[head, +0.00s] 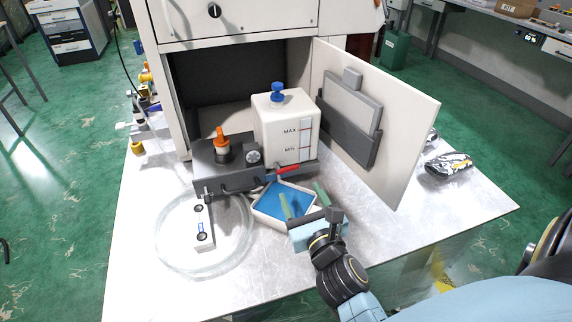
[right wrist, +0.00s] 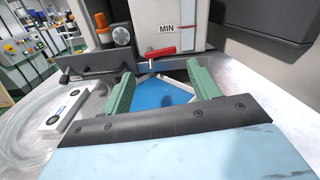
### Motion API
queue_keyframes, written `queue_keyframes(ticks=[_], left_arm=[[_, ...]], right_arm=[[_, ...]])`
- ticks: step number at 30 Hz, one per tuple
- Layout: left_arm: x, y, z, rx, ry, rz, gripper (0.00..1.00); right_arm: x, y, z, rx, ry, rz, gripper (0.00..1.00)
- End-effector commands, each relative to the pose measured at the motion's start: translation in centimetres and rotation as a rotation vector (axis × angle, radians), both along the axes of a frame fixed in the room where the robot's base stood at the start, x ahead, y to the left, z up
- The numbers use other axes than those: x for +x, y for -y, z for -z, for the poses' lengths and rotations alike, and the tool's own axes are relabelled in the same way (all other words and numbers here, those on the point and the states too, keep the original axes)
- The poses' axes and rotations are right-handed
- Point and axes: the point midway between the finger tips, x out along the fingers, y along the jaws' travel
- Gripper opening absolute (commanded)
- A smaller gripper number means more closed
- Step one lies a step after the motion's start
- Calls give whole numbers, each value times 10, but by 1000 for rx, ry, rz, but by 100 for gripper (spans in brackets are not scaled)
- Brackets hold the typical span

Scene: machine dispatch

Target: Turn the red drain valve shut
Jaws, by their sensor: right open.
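The red drain valve handle (head: 288,170) sits low on the front of the unit, just below the MIN mark of the white tank (head: 275,122). In the right wrist view the red handle (right wrist: 158,52) lies roughly level, pointing right with a slight upward tilt. My right gripper (head: 303,199) is open and empty in front of the valve and a little below it. Its two green fingers (right wrist: 164,92) stand apart on either side of the handle in the wrist view, not touching it. My left gripper is not in view.
A white tray with a blue bottom (head: 259,210) lies under the valve, beneath my right fingers. A coiled clear hose (head: 164,254) surrounds a small white block (head: 203,228) at left. The open cabinet door (head: 400,140) stands to the right. A wrapped item (head: 448,164) lies beyond it.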

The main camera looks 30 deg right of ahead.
Motion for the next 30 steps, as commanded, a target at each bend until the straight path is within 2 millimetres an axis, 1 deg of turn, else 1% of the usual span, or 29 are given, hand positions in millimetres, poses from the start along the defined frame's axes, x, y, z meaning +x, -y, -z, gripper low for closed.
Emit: queue_keyframes(ticks=[1,4,9,12,15,21,28,29,30], left_arm=[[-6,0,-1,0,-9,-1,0],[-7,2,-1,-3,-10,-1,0],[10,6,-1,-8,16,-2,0],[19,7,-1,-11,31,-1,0],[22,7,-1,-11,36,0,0],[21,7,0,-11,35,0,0],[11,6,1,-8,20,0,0],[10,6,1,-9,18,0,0],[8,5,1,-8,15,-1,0]], right_arm=[[11,3,-2,-2,4,-1,61],[31,7,-1,-2,4,-1,61],[61,15,-1,-2,4,0,61],[76,19,-1,-2,2,1,61],[86,21,0,-2,1,1,61],[96,23,0,-2,0,0,61],[96,23,0,-2,0,0,61],[96,23,0,-2,0,0,60],[96,23,0,-2,0,0,54]])
